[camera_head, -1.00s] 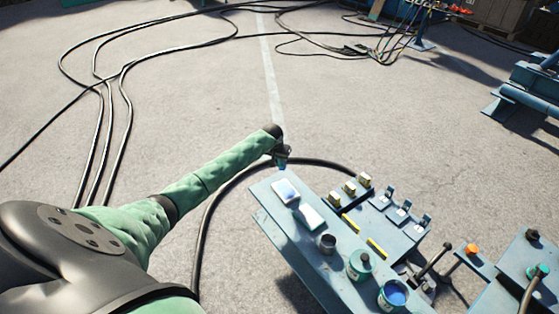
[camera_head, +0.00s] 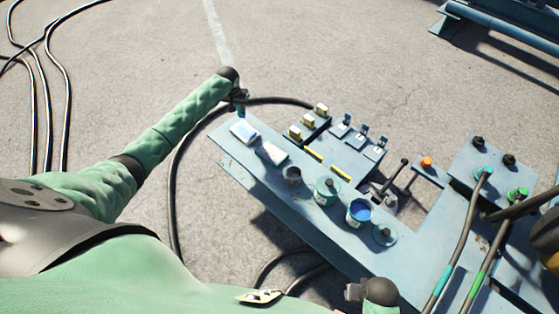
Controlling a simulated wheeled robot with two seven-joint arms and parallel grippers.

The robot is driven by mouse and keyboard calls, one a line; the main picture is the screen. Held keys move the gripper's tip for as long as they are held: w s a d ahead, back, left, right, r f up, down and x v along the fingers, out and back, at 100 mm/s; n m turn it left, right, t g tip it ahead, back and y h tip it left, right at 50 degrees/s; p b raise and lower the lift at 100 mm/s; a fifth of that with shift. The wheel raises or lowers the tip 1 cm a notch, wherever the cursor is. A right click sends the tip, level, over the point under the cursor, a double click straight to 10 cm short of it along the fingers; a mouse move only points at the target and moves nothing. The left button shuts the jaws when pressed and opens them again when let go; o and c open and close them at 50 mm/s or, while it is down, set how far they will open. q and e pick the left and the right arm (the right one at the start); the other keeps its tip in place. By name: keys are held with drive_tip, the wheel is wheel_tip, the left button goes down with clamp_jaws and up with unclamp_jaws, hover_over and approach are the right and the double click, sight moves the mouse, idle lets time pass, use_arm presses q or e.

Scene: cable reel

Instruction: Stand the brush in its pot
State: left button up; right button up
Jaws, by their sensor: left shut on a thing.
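My left gripper (camera_head: 241,97) is beyond the far left corner of the blue bench (camera_head: 262,188). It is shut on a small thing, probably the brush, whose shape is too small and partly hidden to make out. A dark grey open pot (camera_head: 292,177) stands on the bench near its front edge. I cannot tell which is the brush's pot.
Yellow-topped blocks (camera_head: 307,121) and small uprights stand behind. Black hoses cross the right end. Open floor lies behind.

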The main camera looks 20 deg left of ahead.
use_arm(q)
drive_tip(key=s+d+f+m+g, duration=0.1)
drive_tip(key=s+d+m, duration=0.15)
drive_tip(key=d, duration=0.85)
drive_tip(key=s+d+m, duration=0.1)
drive_tip(key=s+d, duration=0.2)
drive_tip(key=d, duration=0.7)
drive_tip(key=s+d+r+m+g, duration=0.2)
drive_tip(key=s+d+r+m, duration=0.15)
drive_tip(key=s+d, duration=0.65)
use_arm(e)
wheel_tip(320, 180, up, 4)
use_arm(q)
drive_tip(key=shift+s+f+p, duration=0.2)
drive_tip(key=shift+f+p, duration=0.2)
drive_tip(key=shift+f, duration=2.05)
drive_tip(key=shift+s+f+p, duration=0.15)
drive_tip(key=shift+f+p, duration=0.2)
drive_tip(key=shift+f, duration=2.05)
use_arm(e)
wheel_tip(320, 180, down, 8)
drive_tip(key=shift+d+f, duration=0.1)
